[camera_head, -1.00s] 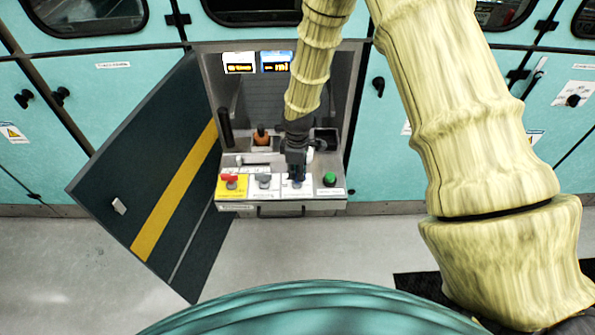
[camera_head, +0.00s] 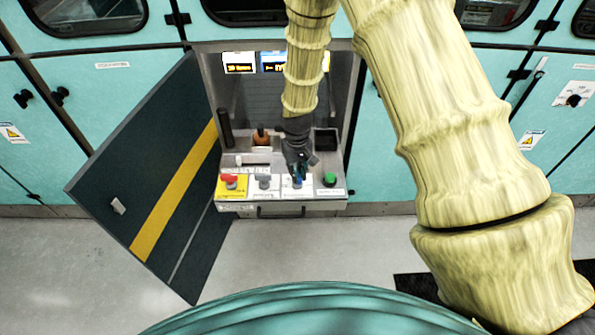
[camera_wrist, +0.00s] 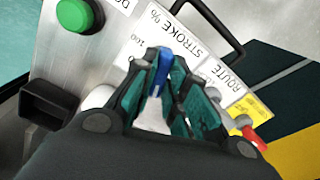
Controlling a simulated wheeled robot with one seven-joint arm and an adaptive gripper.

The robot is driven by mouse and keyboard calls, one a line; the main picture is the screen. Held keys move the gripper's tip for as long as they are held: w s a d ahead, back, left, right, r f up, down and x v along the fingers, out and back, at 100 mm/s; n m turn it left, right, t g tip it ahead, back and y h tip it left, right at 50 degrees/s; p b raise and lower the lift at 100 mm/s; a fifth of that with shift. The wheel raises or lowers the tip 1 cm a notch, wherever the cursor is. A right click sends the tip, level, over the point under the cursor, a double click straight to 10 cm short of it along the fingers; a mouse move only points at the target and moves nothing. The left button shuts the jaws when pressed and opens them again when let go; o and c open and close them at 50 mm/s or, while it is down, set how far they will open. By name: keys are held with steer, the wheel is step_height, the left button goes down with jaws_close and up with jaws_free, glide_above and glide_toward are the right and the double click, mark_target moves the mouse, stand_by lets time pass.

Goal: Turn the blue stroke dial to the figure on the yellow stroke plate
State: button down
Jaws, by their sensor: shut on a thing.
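The blue stroke dial (camera_wrist: 160,75) sits on a white plate lettered "STROKE %" (camera_wrist: 150,35) in the wrist view. My gripper (camera_wrist: 163,62) is shut on the dial, with its dark teal fingertips on either side of it. In the head view the dial (camera_head: 298,182) shows just below my gripper (camera_head: 300,172). The plate's other figures are mostly hidden by the fingers. A yellow plate (camera_head: 232,187) at the panel's left carries a red knob; its lettering is too small to read.
A grey knob (camera_head: 263,181) on a white plate lettered "ROUTE" is beside the dial on the left, and a green button (camera_head: 330,179) is on the right. A dark open box (camera_head: 326,140) stands behind. Two small displays are at the back. The cabinet door (camera_head: 150,185) stands open at left.

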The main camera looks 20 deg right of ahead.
steer(key=m, duration=0.5)
steer(key=shift+m, duration=0.3)
steer(key=m+p, duration=0.1)
steer(key=m, duration=0.4)
steer(key=shift+r, duration=0.1)
steer(key=m+p, duration=0.1)
steer(key=m, duration=0.5)
steer(key=m+p, duration=0.1)
steer(key=m, duration=0.4)
steer(key=shift+p, duration=0.4)
steer(key=shift+m, duration=0.4)
steer(key=c, duration=1.4)
jaws_free()
steer(key=shift+c, duration=0.2)
step_height(320, 180, up, 12)
